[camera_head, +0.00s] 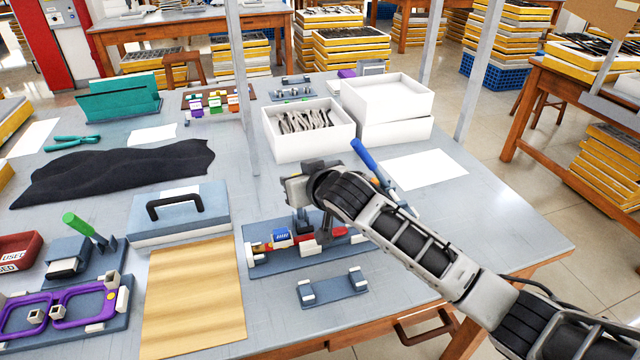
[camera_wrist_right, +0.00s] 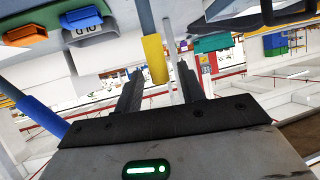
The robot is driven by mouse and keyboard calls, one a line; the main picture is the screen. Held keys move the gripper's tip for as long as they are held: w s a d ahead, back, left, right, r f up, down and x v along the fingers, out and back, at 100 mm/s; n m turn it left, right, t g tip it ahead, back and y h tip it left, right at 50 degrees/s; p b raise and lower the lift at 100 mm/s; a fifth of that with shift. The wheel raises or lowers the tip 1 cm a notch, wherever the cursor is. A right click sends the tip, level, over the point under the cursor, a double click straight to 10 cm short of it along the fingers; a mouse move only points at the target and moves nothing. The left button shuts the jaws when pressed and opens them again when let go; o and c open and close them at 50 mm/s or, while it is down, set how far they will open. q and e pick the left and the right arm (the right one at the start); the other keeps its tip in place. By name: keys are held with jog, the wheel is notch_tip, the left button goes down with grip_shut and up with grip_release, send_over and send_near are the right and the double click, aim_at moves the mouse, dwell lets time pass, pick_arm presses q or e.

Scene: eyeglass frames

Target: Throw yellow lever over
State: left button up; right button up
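The yellow lever (camera_wrist_right: 154,60) shows in the right wrist view as a yellow grip on a grey rod. In that picture it lies between the two dark fingers of my right gripper (camera_wrist_right: 160,72), with a gap on each side. The gripper is open and holds nothing; I cannot tell how deep the lever sits between the fingers. In the head view my right arm and gripper (camera_head: 312,225) reach over the fixture (camera_head: 290,258) on the table, and the yellow lever is hidden there. My left gripper is not in view.
A blue-handled lever (camera_head: 366,162) stands behind my right arm. A green-handled lever (camera_head: 77,226) is at the left, near purple eyeglass frames (camera_head: 85,308). A grey box with a black handle (camera_head: 178,212) is beside the fixture. White bins (camera_head: 308,142) stand behind.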

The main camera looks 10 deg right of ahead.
pick_arm(q)
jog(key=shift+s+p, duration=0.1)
jog(key=shift+p, duration=0.2)
pick_arm(e)
jog(key=v, duration=1.4)
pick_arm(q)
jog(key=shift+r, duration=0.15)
pick_arm(e)
jog(key=shift+s, duration=0.1)
dwell(0.3)
